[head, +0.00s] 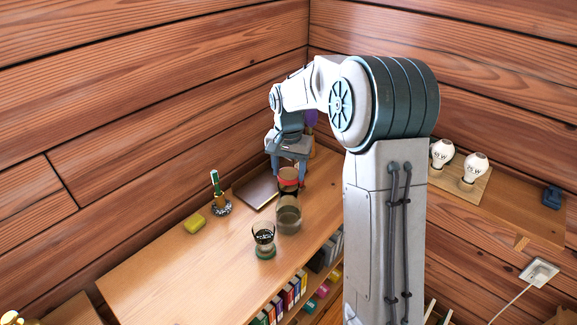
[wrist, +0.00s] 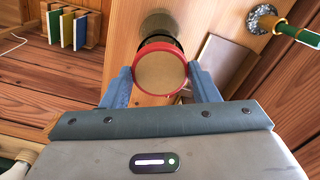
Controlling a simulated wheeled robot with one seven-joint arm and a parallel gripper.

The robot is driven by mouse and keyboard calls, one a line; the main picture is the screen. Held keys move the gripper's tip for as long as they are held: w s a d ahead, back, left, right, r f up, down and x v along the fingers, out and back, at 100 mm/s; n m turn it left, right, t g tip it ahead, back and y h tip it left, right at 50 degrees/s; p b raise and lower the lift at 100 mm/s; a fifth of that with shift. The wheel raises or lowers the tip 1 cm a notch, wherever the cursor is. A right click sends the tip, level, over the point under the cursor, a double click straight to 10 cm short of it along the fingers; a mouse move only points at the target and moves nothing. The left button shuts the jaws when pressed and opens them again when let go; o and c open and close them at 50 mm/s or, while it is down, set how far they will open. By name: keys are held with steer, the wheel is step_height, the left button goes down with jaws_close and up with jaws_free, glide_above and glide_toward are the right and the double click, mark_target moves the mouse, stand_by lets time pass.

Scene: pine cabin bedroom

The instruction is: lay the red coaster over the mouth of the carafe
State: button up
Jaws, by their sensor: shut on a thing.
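The red coaster (head: 288,174) has a red rim and a tan face, which shows in the wrist view (wrist: 160,74). My gripper (head: 289,168) is shut on it, with one blue finger at each side of the rim in the wrist view (wrist: 161,76). The glass carafe (head: 289,217) stands upright on the wooden shelf top, directly below the coaster in the head view. Its glass body also shows past the coaster in the wrist view (wrist: 160,22). A dark band shows just under the coaster. The mouth is hidden, and I cannot tell whether the coaster touches it.
A glass with dark contents (head: 264,238) stands on a green base close to the carafe. The shelf top's front left (head: 165,282) is clear.

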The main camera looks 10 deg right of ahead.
mark_target(288, 173)
steer(key=shift+f, duration=0.6)
steer(key=shift+f+b, duration=0.65)
steer(key=shift+b, duration=0.05)
steer(key=o, duration=1.1)
steer(key=shift+c, duration=0.2)
steer(key=shift+r, duration=0.1)
step_height(288, 173, up, 13)
steer(key=s+f+n+t, duration=0.1)
steer(key=s+f+n, duration=0.2)
steer(key=s, duration=1)
steer(key=s+f+n+t, duration=0.2)
steer(key=s+f+n, duration=0.1)
steer(key=s, duration=1.1)
steer(key=shift+s+b, duration=0.3)
steer(key=shift+b, duration=0.05)
